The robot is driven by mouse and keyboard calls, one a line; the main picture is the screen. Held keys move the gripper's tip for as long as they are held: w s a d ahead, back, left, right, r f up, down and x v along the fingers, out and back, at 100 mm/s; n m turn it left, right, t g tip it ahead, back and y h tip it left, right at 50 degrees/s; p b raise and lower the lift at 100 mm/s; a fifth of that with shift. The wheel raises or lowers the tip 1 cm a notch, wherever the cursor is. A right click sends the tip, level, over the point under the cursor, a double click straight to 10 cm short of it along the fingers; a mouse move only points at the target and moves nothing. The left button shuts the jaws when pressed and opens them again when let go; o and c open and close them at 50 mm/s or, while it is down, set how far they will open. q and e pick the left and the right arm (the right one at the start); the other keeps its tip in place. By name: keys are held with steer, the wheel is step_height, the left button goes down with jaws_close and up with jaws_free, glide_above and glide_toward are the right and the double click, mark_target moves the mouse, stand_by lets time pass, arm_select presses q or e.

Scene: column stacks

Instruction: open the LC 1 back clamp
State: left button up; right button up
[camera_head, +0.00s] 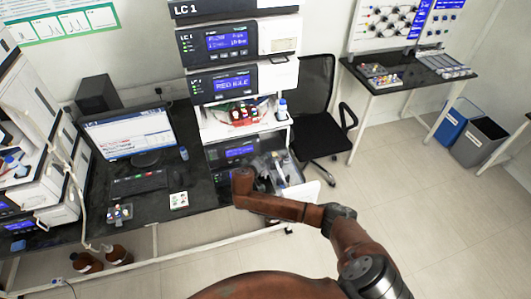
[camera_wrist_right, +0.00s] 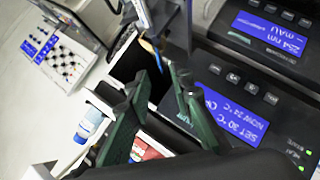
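The LC 1 stack (camera_head: 225,90) stands at the middle of the bench. At its lowest module an open compartment (camera_head: 284,168) shows beside a blue display; most of its inside is hidden by my right gripper (camera_head: 264,181). In the right wrist view, the green fingers of this gripper (camera_wrist_right: 156,72) are apart, with a visible gap. Beyond the fingertips are a dark upright part (camera_wrist_right: 178,38) and a thin part with orange and blue colouring (camera_wrist_right: 150,47). I cannot tell which part is the back clamp, or whether a finger touches it. My left gripper is not in view.
The module with the "SET 30 °C" display (camera_wrist_right: 232,110) lies close right of the fingers. A blue-labelled bottle (camera_wrist_right: 90,122) is left of them. A monitor (camera_head: 130,132) and keyboard (camera_head: 138,182) are left of the stack; a black chair (camera_head: 318,115) stands right.

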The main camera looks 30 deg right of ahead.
mark_target(272, 155)
steer(key=shift+p+x, duration=0.3)
steer(key=shift+x, duration=2.65)
steer(key=shift+c, duration=0.3)
jaws_close()
